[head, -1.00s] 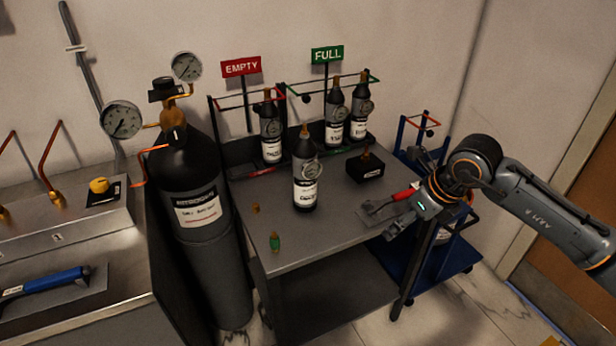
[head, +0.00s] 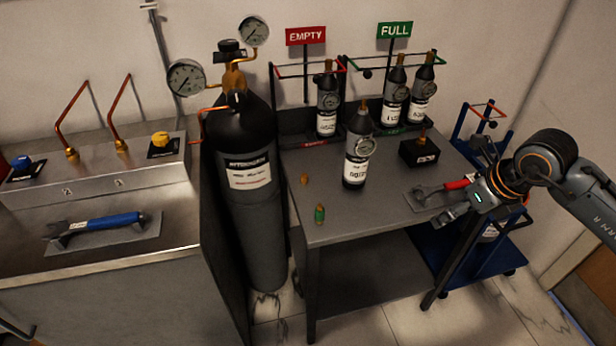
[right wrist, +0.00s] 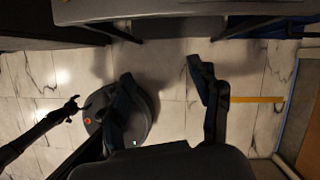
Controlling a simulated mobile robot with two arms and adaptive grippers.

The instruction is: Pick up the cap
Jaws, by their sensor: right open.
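Two small pieces stand on the grey table (head: 345,228) near its left front: a brass one (head: 304,179) and a green one with a brass top (head: 319,213). I cannot tell for sure which is the cap. My right gripper (head: 446,217) is at the table's right front edge, well right of both pieces. In the right wrist view its fingers (right wrist: 165,90) are apart with only floor between them. An arm from the left in that view ends in what looks like my left gripper (right wrist: 73,106), too small to read its jaws.
A dark bottle (head: 357,150) stands mid-table, with a black box (head: 419,152) to its right. A red-handled wrench (head: 440,188) lies beside my right gripper. Bottles stand in racks behind. A tall nitrogen cylinder (head: 250,215) stands left of the table. The front left tabletop is mostly clear.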

